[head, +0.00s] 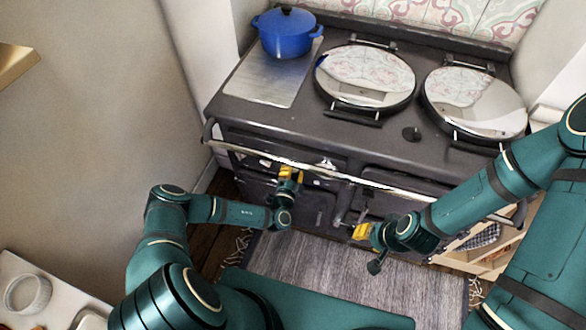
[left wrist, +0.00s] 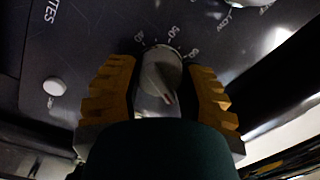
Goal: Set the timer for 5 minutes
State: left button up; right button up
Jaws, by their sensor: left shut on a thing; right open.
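The timer knob (left wrist: 160,72) is a grey round dial on a dark panel in the left wrist view. Printed numbers arc around its far side, 50 and what looks like 60 among them. My left gripper (left wrist: 165,100) has its yellow fingers on either side of the knob and is shut on it. In the head view my left gripper (head: 290,173) is at the stove front, left of centre, where it hides the knob. My right gripper (head: 362,231) is open and empty, in front of the stove's lower doors. The knob's exact setting is hard to read.
The dark range stove (head: 300,118) has a long metal rail (head: 330,172) across its front, close to both grippers. A blue pot (head: 286,33) and two round lids (head: 365,77) are on top. A white button (left wrist: 55,87) is on the panel left of the knob.

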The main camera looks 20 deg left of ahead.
pick_arm(q)
jog(key=o, duration=1.2)
jog(key=shift+d, duration=0.1)
jog(key=s, duration=1.2)
jog(key=shift+d+f, duration=0.15)
jog(key=shift+d, duration=0.05)
